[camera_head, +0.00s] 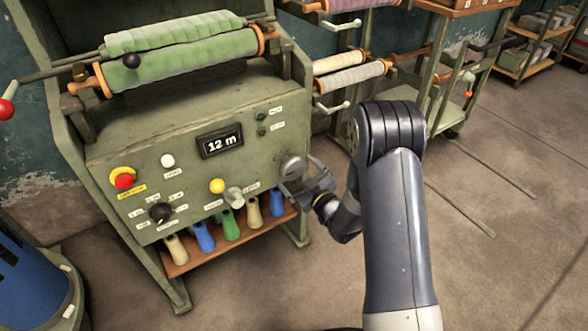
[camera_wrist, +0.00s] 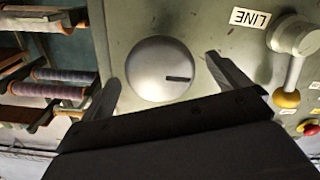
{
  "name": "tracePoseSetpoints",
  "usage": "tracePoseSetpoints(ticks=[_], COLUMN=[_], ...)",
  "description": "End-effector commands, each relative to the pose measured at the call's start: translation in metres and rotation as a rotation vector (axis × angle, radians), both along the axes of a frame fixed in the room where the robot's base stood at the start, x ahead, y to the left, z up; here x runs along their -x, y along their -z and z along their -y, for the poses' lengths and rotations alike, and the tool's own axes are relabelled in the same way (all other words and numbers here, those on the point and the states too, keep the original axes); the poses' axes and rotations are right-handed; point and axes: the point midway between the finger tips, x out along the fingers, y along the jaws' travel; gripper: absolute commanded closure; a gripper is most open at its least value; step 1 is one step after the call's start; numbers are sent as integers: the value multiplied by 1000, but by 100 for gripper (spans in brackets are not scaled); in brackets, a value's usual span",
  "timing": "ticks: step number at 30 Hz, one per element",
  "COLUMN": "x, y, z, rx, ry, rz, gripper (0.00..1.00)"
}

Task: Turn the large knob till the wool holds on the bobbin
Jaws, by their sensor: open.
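The large knob (camera_wrist: 158,70) is a round grey metal disc with a dark pointer mark, on the green machine's front panel. In the head view the knob (camera_head: 291,167) is at the panel's right side, right in front of my gripper (camera_head: 303,180). In the wrist view my gripper (camera_wrist: 165,75) is open, with one finger on each side of the knob and a visible gap to each. A roll of green wool (camera_head: 180,60) lies across the top of the machine. The display (camera_head: 220,142) reads "12 m". I cannot tell which roll is the bobbin.
A metal lever (camera_wrist: 293,42) by a "LINE" label and a yellow button (camera_wrist: 286,98) are beside the knob. A red button (camera_head: 124,181) and black knob (camera_head: 160,213) are further left. Colored cones (camera_head: 229,225) stand on the shelf below. Racks stand behind; floor at right is clear.

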Motion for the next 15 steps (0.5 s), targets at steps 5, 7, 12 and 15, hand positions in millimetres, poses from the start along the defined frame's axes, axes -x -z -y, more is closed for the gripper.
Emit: tracePoseSetpoints(ticks=[5,7,12,15], x=[-17,-20,-22,-22], y=[0,0,0,0], z=[-12,-14,-15,-15], rx=[0,1,0,0], ry=[0,0,1,1], rz=[1,1,0,0], gripper=[4,4,4,4])
